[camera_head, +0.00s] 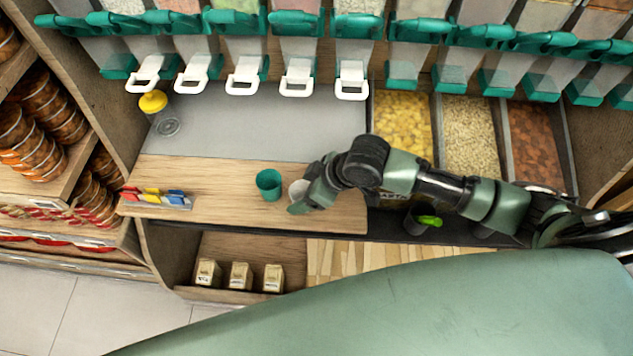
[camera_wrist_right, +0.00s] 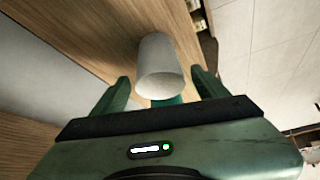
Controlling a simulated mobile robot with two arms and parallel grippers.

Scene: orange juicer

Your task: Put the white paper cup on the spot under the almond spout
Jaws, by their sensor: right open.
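The white paper cup (camera_head: 296,187) stands on the wooden counter (camera_head: 225,205), partly hidden by my right gripper (camera_head: 302,197). In the right wrist view the cup (camera_wrist_right: 161,68) shows whole, between the two spread fingers of the right gripper (camera_wrist_right: 160,76), with a gap on each side. The gripper is open and not closed on the cup. A row of dispenser spouts with white levers (camera_head: 243,77) runs along the back; I cannot tell which one is for almonds. My left gripper is not in view.
A teal cup (camera_head: 269,184) stands just left of the white cup. A small colored rack (camera_head: 157,199) sits at the counter's left, and a yellow-lidded jar (camera_head: 155,103) behind it. Open bins (camera_head: 468,135) are at the right. The grey surface (camera_head: 240,125) under the spouts is mostly clear.

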